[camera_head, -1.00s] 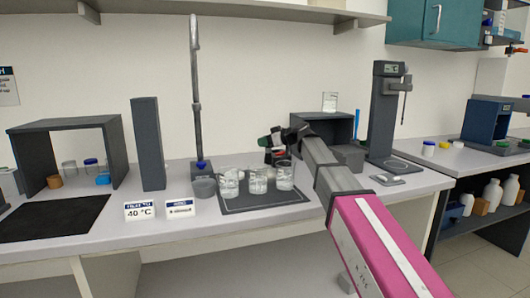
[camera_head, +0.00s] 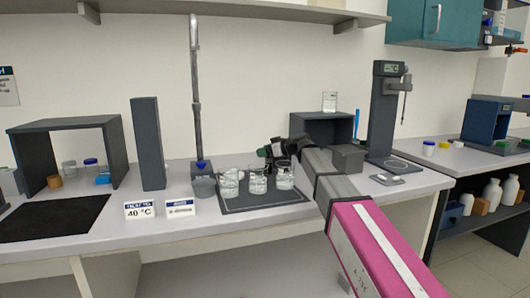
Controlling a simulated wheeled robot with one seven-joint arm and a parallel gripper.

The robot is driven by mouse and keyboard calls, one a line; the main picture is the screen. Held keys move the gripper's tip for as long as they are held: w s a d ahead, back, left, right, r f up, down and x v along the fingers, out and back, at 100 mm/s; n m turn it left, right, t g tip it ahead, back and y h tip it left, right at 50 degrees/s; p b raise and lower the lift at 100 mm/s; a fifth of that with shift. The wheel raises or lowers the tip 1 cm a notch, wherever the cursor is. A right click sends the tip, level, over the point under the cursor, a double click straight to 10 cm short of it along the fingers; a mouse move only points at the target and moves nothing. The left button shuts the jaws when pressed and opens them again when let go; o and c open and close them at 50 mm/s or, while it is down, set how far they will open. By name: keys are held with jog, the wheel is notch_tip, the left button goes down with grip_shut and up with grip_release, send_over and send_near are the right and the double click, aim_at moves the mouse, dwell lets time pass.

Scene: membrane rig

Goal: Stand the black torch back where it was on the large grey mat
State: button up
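My gripper (camera_head: 266,153) is behind the beakers at the back of a dark grey mat (camera_head: 262,205). It is small, dark and partly hidden by my arm and the glassware, so I cannot tell whether its fingers are open or shut. I cannot make out the black torch apart from the dark gripper parts. Three clear beakers, the middle one (camera_head: 258,182) among them, stand on this mat. A larger, nearly black mat (camera_head: 55,220) lies bare at the left front of the bench.
Two label cards, one reading 40 °C (camera_head: 140,210), stand at the front. A dark box (camera_head: 310,128) with a beaker on top (camera_head: 329,102) is behind my arm.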

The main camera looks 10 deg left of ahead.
jog(key=shift+d+r, duration=0.1)
jog(key=shift+r, duration=0.1)
jog(key=v, duration=1.1)
jog(key=shift+d, duration=0.4)
jog(key=shift+s, duration=0.15)
dwell(0.3)
